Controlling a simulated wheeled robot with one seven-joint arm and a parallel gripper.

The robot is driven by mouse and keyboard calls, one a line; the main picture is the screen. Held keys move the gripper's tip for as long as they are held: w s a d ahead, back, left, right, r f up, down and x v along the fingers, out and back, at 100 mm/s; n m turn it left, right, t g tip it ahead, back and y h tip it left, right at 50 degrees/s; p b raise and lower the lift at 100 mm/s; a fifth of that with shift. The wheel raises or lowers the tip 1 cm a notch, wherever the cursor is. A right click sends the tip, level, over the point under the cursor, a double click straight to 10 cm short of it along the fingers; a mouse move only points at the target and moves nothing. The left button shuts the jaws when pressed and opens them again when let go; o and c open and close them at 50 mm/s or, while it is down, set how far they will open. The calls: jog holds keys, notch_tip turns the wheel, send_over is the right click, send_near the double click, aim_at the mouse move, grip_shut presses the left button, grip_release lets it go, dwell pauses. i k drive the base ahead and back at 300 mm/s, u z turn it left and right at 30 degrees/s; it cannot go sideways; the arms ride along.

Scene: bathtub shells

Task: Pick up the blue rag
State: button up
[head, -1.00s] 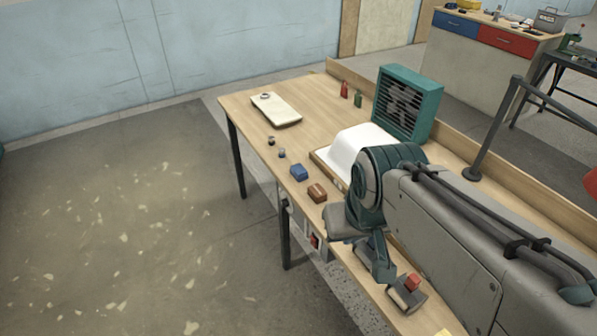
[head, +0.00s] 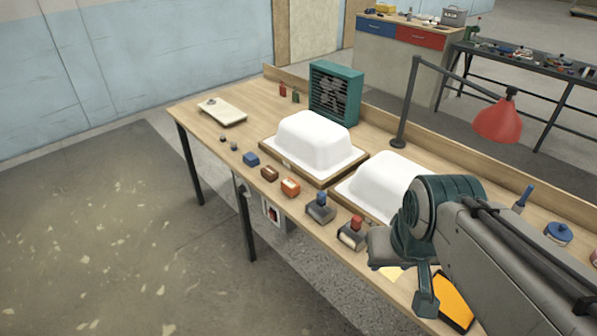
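A small blue block-like piece (head: 251,159) lies on the wooden workbench (head: 190,113), near its front edge and left of the nearer items. It is the likeliest match for the blue rag, but at this size I cannot tell cloth from a solid block. My arm comes in from the lower right, over the right part of the bench. The end of my arm (head: 426,301) shows only as a teal piece pointing down, well to the right of the blue piece and apart from it. Its fingers cannot be made out.
A brown block (head: 269,174), an orange block (head: 290,187) and two grey tools (head: 320,209) (head: 352,233) line the front edge. White tub shells (head: 312,140) (head: 378,180) stand behind. A teal fan (head: 335,92) and red lamp (head: 498,120) stand farther back. Floor at left is clear.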

aim_at(249, 159)
jog(key=z, duration=0.25)
jog(key=k, duration=0.25)
jog(key=u, duration=1.25)
jog(key=i, duration=0.9)
jog(key=u, duration=0.55)
jog(key=i, duration=1.3)
jog(key=z, duration=1.3)
jog(key=i, duration=0.6)
jog(key=z, duration=0.65)
